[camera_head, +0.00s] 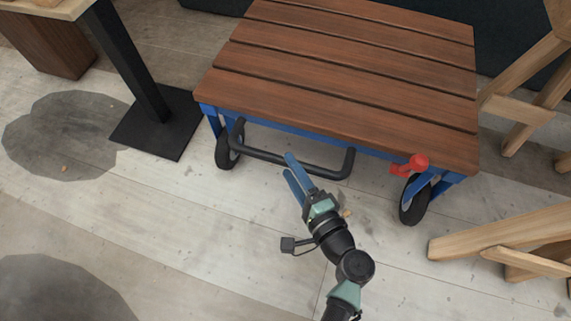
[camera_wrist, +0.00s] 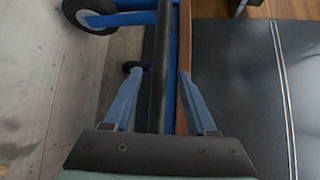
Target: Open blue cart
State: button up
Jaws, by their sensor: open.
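The blue cart (camera_head: 384,155) has a brown slatted wooden top and black wheels. A black U-shaped handle (camera_head: 325,171) sticks out low from its near side. My gripper (camera_head: 289,164) is open at the handle's bar, its two blue fingers pointing at the cart. In the wrist view, the dark handle (camera_wrist: 161,45) runs up the picture between the spread fingers of my gripper (camera_wrist: 160,74), with a gap to each finger. I cannot tell how deep the bar sits between them. A red lever-like part (camera_head: 418,162) sits at the cart's near right corner.
A black table post on a square base plate (camera_head: 158,124) stands left of the cart. Wooden trestle legs (camera_head: 500,230) stand at the right, close to the cart's right wheel. The plank floor in front of the cart is mostly clear.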

jog(key=shift+b+x, duration=0.45)
jog(key=shift+x, duration=1.15)
jog(key=shift+c, duration=0.2)
grip_shut()
